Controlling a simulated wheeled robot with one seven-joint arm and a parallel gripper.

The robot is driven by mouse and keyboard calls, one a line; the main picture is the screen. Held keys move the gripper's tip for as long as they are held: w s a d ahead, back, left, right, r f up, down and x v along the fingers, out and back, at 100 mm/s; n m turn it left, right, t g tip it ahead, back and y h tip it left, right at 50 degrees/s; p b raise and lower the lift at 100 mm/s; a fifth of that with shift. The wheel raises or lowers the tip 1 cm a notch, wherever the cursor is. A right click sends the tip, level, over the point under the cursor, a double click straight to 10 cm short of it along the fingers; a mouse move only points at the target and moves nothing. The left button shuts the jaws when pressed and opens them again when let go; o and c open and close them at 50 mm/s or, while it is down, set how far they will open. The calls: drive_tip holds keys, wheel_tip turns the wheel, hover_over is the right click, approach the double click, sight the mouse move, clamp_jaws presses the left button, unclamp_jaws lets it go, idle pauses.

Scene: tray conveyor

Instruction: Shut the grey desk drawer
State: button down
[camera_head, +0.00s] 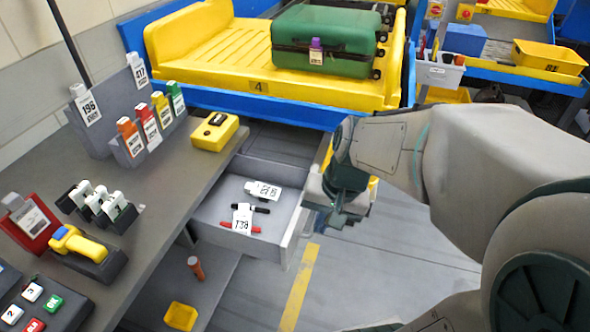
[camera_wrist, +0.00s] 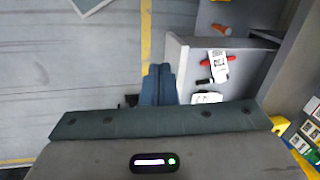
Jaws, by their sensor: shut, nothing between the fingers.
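The grey desk drawer (camera_head: 214,213) stands open below the desk top in the head view, pulled out to the right. Inside it lie paper tags marked 138 (camera_head: 242,219) and another tag (camera_head: 263,190), with red and black pens. My gripper (camera_head: 325,205) is at the drawer's front panel (camera_head: 294,226), on its outer side. In the wrist view my gripper (camera_wrist: 158,85) has its fingers together and empty, beside the drawer's front edge (camera_wrist: 175,55). I cannot tell whether the fingers touch the panel. The drawer also shows in the wrist view (camera_wrist: 240,60).
The desk top (camera_head: 160,220) holds a yellow device (camera_head: 214,131), tag holders and a scanner (camera_head: 78,243). A yellow tray with a green suitcase (camera_head: 325,40) stands on the conveyor behind. Below the drawer are an orange cylinder (camera_head: 195,268) and a yellow bin (camera_head: 181,316).

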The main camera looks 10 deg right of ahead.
drive_tip(key=w+d+f+m+y+p, duration=0.1)
drive_tip(key=w+d+f+m+y, duration=0.25)
drive_tip(key=w+f+m, duration=0.4)
drive_tip(key=m+t+y, duration=0.2)
drive_tip(key=m+t, duration=0.2)
drive_tip(key=m, duration=0.8)
approach(303, 220)
drive_tip(key=x, duration=0.6)
drive_tip(key=shift+w+d, duration=0.1)
